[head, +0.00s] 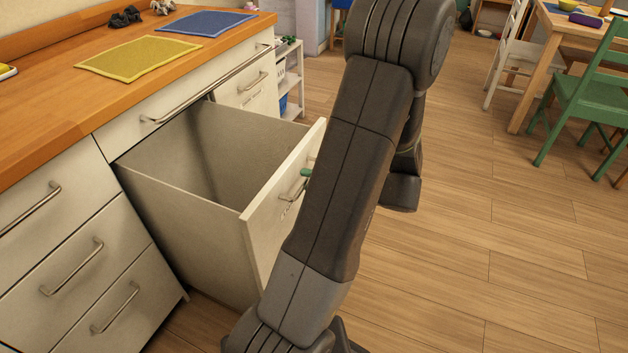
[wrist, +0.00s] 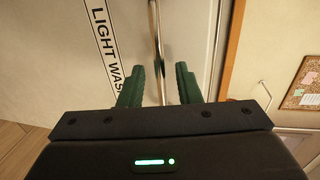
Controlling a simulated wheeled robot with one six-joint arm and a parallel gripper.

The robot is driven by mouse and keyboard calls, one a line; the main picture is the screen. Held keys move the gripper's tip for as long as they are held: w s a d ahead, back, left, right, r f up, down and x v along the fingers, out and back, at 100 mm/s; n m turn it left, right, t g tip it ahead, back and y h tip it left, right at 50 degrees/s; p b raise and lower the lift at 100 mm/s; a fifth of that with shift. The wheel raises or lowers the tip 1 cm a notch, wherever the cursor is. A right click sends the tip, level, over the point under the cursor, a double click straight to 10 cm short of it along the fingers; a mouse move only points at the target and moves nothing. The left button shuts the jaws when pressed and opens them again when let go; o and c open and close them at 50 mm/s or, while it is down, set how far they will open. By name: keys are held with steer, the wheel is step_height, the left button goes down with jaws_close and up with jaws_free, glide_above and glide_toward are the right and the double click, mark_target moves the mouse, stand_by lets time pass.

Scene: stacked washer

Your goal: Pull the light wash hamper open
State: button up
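The light wash hamper (head: 265,228) is a deep off-white pull-out bin under the wooden counter. In the head view it stands well out from the cabinet, and its inside looks empty. Its front carries a label reading "LIGHT WAS" (wrist: 108,40), cut off by my gripper, and a thin metal bar handle (wrist: 156,28). My gripper (wrist: 167,75) is at this front, with its two green fingers apart on either side of the handle. A gap shows between the bar and the right finger. In the head view my arm hides most of the gripper; one green fingertip shows by the handle.
Closed drawers with bar handles (head: 72,268) are left of the hamper. A yellow mat (head: 138,57) and a blue mat (head: 207,23) lie on the counter. A green chair (head: 595,95) and a table stand at the upper right. The wooden floor (head: 480,240) right of my arm is clear.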

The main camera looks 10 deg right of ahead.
steer(key=p+v, duration=0.2)
steer(key=v, duration=1.1)
steer(key=shift+s+d, duration=0.3)
steer(key=shift+w+a, duration=0.1)
steer(key=b+x, duration=0.1)
steer(key=x, duration=1.3)
steer(key=shift+w+a+r+b, duration=0.1)
steer(key=shift+w+a+b, duration=0.1)
steer(key=shift+b, duration=0.2)
steer(key=shift+s, duration=0.15)
